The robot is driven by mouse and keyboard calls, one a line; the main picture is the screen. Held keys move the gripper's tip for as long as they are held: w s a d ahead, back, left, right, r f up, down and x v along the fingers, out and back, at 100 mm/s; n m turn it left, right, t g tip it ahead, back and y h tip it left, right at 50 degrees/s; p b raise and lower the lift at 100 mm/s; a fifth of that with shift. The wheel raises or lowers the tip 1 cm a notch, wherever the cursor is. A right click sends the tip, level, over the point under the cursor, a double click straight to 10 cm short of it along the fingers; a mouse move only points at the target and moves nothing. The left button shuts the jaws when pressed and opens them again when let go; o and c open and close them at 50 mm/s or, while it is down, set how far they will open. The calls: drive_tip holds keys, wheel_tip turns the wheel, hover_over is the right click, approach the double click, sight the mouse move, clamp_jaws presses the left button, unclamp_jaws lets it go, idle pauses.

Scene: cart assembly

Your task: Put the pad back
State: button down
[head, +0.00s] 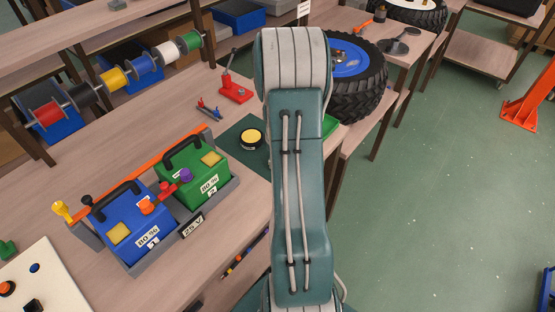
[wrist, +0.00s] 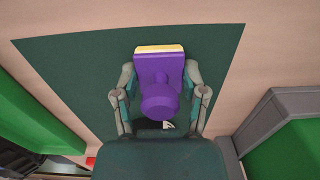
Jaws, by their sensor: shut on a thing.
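In the wrist view a purple pad (wrist: 160,88) with a knob-like handle and a pale yellow face edge sits between the fingers of my gripper (wrist: 160,100). The gripper is shut on it. The pad is over a dark green mat (wrist: 70,65); I cannot tell whether it touches the mat. In the head view my arm hides the gripper and the pad. The mat (head: 232,157) shows there left of my arm, with a round black tin with a yellow top (head: 251,138) on it.
A blue battery (head: 135,222) and a green battery (head: 197,180) stand in a grey tray (head: 190,226) on the bench. A red stand (head: 235,92) and a green tray (head: 330,126) are near my arm. A wheel (head: 355,85) is behind. Floor at right is mostly clear.

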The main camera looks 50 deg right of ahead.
drive_tip(key=shift+c, duration=0.7)
unclamp_jaws()
wheel_tip(320, 180, up, 12)
drive_tip(key=shift+r, duration=0.1)
